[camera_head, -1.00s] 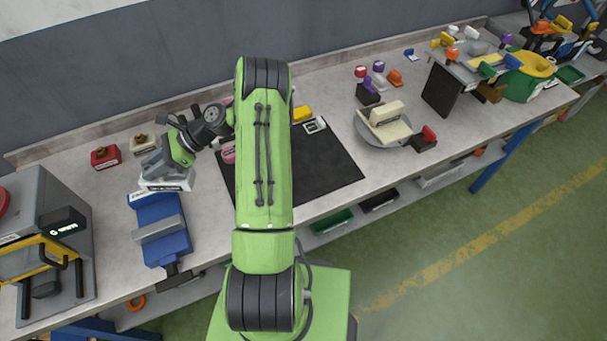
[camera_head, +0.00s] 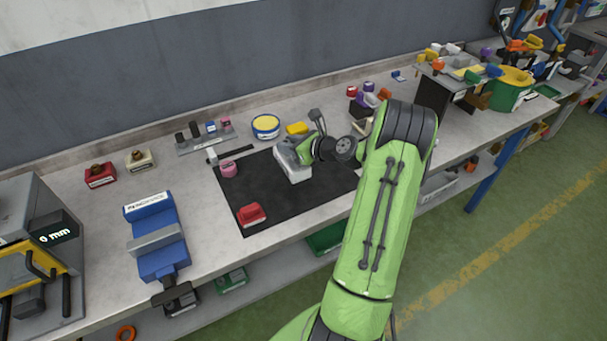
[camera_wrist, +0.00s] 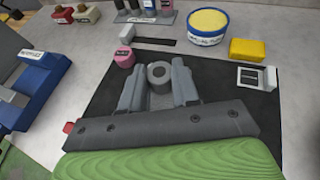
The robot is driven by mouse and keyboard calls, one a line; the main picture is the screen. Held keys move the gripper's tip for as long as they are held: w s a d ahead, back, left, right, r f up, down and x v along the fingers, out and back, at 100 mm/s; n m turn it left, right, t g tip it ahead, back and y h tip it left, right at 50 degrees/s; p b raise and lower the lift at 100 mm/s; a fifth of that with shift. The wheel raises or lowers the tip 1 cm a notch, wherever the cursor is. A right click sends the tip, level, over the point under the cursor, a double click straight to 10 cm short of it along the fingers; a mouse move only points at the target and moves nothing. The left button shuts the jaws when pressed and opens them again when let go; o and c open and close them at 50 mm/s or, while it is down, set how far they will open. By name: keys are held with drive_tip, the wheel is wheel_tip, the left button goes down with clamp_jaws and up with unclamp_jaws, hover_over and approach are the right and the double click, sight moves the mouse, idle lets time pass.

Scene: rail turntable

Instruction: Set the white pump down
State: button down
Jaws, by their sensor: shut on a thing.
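My gripper (camera_head: 288,155) is shut on the white pump (camera_head: 297,175) over the black mat (camera_head: 300,204), right of its middle in the head view. The pump's white lower body shows below the fingers. In the wrist view my gripper (camera_wrist: 158,88) has a grey round part with a dark hole between its fingers. The wrist block hides the pump's white body there. I cannot tell whether the pump's base touches the mat.
A red block (camera_head: 251,215) lies near the mat's front edge and a pink round piece (camera_head: 228,169) near its left. A yellow block (camera_head: 297,128) and a yellow-topped tub (camera_head: 266,127) stand behind. A blue vise (camera_head: 157,240) is left. Mat between is bare.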

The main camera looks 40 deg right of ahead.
sight(290, 163)
wheel_tip(290, 163, down, 8)
drive_tip(key=shift+w+r+b, duration=0.1)
drive_tip(key=shift+r+b, duration=0.05)
drive_tip(key=shift+b, duration=0.45)
drive_tip(key=c, duration=0.8)
unclamp_jaws()
drive_tip(key=shift+r, duration=0.1)
drive_tip(key=p+v, duration=0.1)
drive_tip(key=v, duration=1.1)
drive_tip(key=a+r+n+g+y, duration=0.1)
drive_tip(key=a+r+n+g, duration=0.35)
drive_tip(key=a+n, duration=0.65)
drive_tip(key=a+r+n+g, duration=0.3)
drive_tip(key=a+r+n, duration=0.3)
drive_tip(key=a+n, duration=0.55)
drive_tip(key=s+a+r+n, duration=0.2)
drive_tip(key=s+n, duration=0.2)
drive_tip(key=s, duration=0.1)
drive_tip(key=s+a+r+n+h, duration=0.1)
drive_tip(key=s+a+r+n, duration=0.1)
drive_tip(key=s+a+n, duration=0.1)
drive_tip(key=s+a+r+n+h, duration=0.1)
drive_tip(key=s+a+r+n, duration=0.1)
drive_tip(key=s+n, duration=0.3)
drive_tip(key=shift+s+a+g, duration=0.15)
drive_tip(key=shift+s+a, duration=0.25)
drive_tip(key=shift+s, duration=0.4)
drive_tip(key=shift+s+a+g, duration=0.1)
drive_tip(key=shift+s+a, duration=0.25)
drive_tip(key=shift+s, duration=0.45)
